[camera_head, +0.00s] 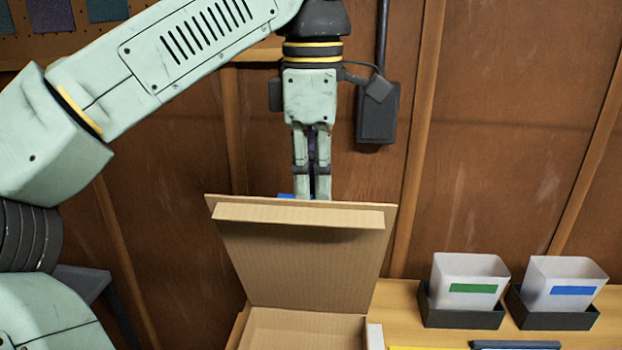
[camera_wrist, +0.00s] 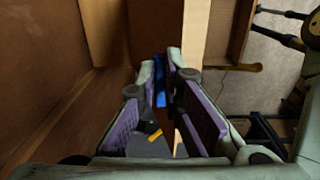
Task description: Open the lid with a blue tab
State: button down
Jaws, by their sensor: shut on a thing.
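The cardboard lid (camera_head: 305,262) stands raised and steeply tilted above its box (camera_head: 300,330), with its inner face and folded front flap toward the head camera. The blue tab (camera_head: 286,196) shows as a small strip at the lid's top edge. My gripper (camera_head: 312,194) points down at that edge, its fingertips partly hidden behind the lid. In the wrist view, the blue tab (camera_wrist: 161,97) lies between the purple-padded fingers, and my gripper is shut on it. Most of the box is cut off by the head picture's lower edge.
Two translucent bins, one with a green label (camera_head: 470,268) and one with a blue label (camera_head: 565,270), stand in dark holders on the wooden bench (camera_head: 400,300) at right. A dark wall box (camera_head: 378,115) hangs behind, right of my gripper.

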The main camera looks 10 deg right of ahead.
jog(key=c, duration=1.6)
grip_release()
jog(key=shift+w+d+f, duration=0.1)
jog(key=shift+w+f, duration=0.15)
jog(key=shift+f, duration=0.4)
jog(key=shift+w+d+f, duration=0.1)
jog(key=shift+w+f, duration=0.15)
jog(key=shift+f, duration=0.35)
jog(key=o, duration=1)
jog(key=shift+w+d+f, duration=0.2)
jog(key=shift+w+f, duration=0.05)
jog(key=shift+w, duration=0.4)
jog(key=shift+s+r, duration=0.15)
jog(key=shift+r, duration=0.1)
jog(key=shift+c, duration=0.8)
jog(key=shift+a, duration=0.1)
jog(key=shift+c, duration=0.4)
